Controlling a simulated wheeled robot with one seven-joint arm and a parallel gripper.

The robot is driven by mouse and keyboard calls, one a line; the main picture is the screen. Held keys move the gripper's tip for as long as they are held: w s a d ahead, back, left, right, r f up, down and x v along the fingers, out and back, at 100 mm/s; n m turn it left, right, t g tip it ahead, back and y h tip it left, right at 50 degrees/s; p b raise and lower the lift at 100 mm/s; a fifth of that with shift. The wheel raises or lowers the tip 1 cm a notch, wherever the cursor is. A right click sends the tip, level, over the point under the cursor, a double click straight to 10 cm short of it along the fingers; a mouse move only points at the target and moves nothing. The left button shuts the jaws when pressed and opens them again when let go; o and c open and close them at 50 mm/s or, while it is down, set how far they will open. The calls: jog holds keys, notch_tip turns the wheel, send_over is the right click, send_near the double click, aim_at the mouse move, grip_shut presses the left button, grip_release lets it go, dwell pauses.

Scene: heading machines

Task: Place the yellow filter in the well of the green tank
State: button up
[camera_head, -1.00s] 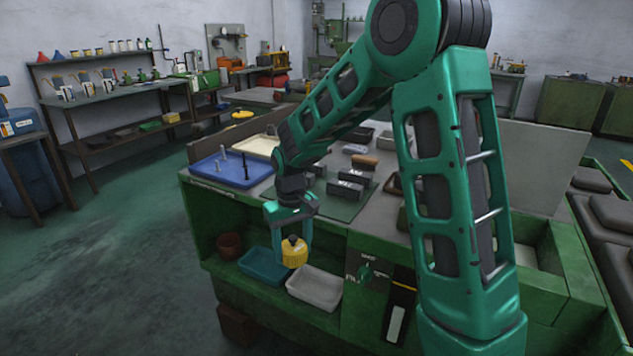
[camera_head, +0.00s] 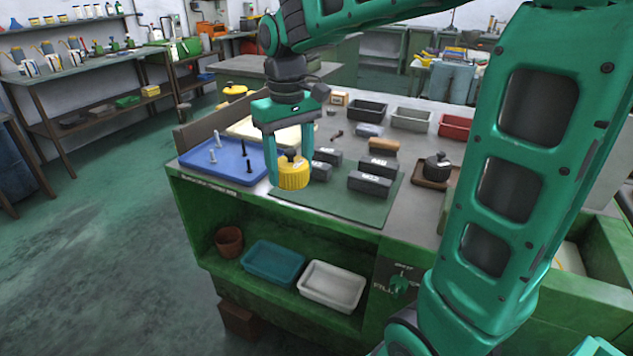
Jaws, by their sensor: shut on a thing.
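My gripper (camera_head: 290,170) points down and is shut on the yellow filter (camera_head: 294,176), a ribbed yellow cylinder with a dark knob on top. The filter hangs upright, seen against the left part of the green mat on the bench top; I cannot tell its height above the mat. An open green walled recess (camera_head: 590,236) shows at the right, partly hidden behind my arm. I cannot tell whether it is the green tank, and its well is not clearly visible.
Dark blocks (camera_head: 371,184) lie on the green mat (camera_head: 345,208). A blue tray (camera_head: 228,166) with upright pins is to the left. A dark weight (camera_head: 436,166) stands further right. Below, a shelf holds a teal tray (camera_head: 273,262), a white tray (camera_head: 332,285) and a brown pot (camera_head: 229,241).

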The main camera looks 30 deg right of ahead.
jog(key=d+f, duration=0.1)
jog(key=d, duration=0.1)
jog(key=w+d+f, duration=0.1)
jog(key=d+f, duration=0.1)
jog(key=d, duration=0.1)
jog(key=w+d+f, duration=0.1)
jog(key=d, duration=0.1)
jog(key=shift+w+d+f, duration=0.15)
jog(key=shift+w+f, duration=0.05)
jog(key=shift+f, duration=2.1)
jog(key=shift+f, duration=0.1)
jog(key=o, duration=1.2)
notch_tip(320, 180, up, 12)
